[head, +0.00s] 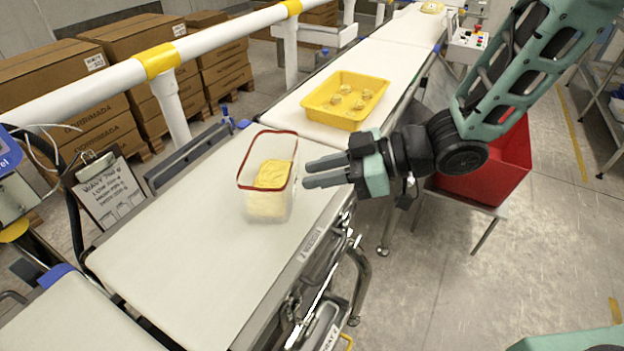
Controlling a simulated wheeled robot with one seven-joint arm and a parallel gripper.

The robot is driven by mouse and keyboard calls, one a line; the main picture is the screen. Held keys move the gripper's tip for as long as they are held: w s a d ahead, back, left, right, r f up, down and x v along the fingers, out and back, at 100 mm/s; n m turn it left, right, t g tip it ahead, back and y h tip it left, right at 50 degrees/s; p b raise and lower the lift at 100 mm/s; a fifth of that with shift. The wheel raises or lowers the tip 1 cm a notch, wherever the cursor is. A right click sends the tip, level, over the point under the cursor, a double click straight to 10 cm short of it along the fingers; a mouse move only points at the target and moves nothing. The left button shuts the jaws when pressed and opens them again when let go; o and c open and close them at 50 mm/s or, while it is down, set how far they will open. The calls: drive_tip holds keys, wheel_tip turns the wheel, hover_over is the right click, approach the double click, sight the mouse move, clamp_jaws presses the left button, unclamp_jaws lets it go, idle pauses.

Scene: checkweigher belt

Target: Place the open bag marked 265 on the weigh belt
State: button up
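A clear, open-topped bag or tub (268,206) with a red rim and yellow contents stands upright on the wide pale belt section (185,255), near its far end. I cannot read a 265 mark on it, and no other open bag shows. My gripper (305,172) is just right of its rim, pointing left, with its two dark fingers slightly parted and nothing visible between them. The fingertips look close to the rim; I cannot tell whether they touch it.
A yellow tray (312,106) with several pale pieces sits on the belt section beyond. A red bin (497,168) stands right, behind my arm. A clipboard (108,190) and a white guard rail (215,36) line the left side. The near belt is clear.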

drive_tip(key=s+d+m+t+h, duration=0.25)
drive_tip(key=d+m+h, duration=0.25)
drive_tip(key=d+h, duration=0.3)
drive_tip(key=s+d+r+m+g+h, duration=0.1)
drive_tip(key=s+d+m+g+h, duration=0.1)
drive_tip(key=s, duration=0.5)
drive_tip(key=s+d+r+m+g+h, duration=0.1)
drive_tip(key=s+g+h, duration=0.1)
drive_tip(key=s, duration=0.6)
drive_tip(key=shift+s+d+r+m+h, duration=0.15)
drive_tip(key=shift+d+r+m+h, duration=0.05)
drive_tip(key=shift+d+m+h, duration=0.2)
